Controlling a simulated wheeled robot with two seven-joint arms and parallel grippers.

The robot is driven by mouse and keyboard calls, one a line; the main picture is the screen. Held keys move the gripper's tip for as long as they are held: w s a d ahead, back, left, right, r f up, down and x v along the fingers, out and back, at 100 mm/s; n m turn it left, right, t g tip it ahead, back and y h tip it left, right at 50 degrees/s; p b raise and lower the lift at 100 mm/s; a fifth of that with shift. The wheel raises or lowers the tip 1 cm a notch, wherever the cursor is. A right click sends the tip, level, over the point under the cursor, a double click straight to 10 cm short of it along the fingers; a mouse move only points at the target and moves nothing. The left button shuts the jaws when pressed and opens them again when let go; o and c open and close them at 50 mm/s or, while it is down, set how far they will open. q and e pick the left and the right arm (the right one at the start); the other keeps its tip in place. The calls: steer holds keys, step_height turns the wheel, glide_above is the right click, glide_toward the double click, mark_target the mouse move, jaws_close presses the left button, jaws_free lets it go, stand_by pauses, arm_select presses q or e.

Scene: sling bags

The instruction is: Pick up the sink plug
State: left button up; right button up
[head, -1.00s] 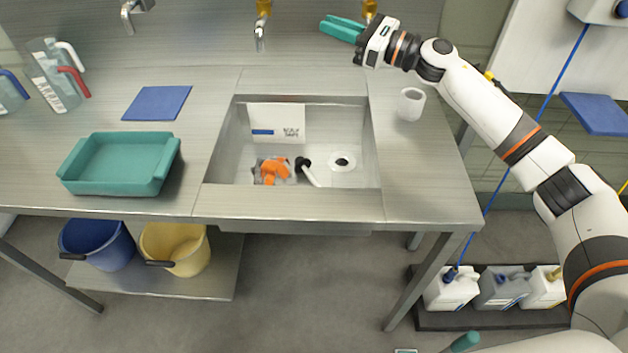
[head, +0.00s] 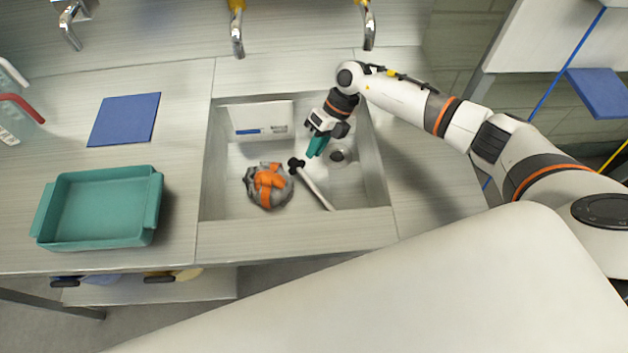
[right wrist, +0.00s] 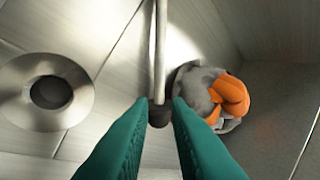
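The sink plug appears to be the pale tube with a black end (head: 315,187) lying on the sink floor. Its black end points to the upper left, apart from the round drain (head: 340,153). In the right wrist view the plug's tube (right wrist: 158,50) runs upward from the black end, which lies between my fingertips in the picture. My right gripper (head: 317,147) is inside the sink, fingers pointing down. In the wrist view its green fingers (right wrist: 164,102) are apart with a gap. I cannot tell the exact height above the plug. My left gripper is not in view.
A grey and orange bundle (head: 268,186) lies left of the plug, close to it; it also shows in the wrist view (right wrist: 215,97). A white labelled panel (head: 262,118) stands at the sink's back wall. A green tray (head: 98,255) and blue mat (head: 124,119) are left. Taps hang behind.

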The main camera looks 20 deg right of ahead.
mark_target(304, 173)
steer(key=shift+s+f, duration=0.1)
steer(key=shift+f, duration=0.3)
steer(key=p+x, duration=0.1)
steer(key=x, duration=0.5)
steer(key=shift+s+a+f, duration=0.15)
steer(key=shift+a+f, duration=0.1)
steer(key=shift+a, duration=0.05)
steer(key=shift+c, duration=0.5)
jaws_close()
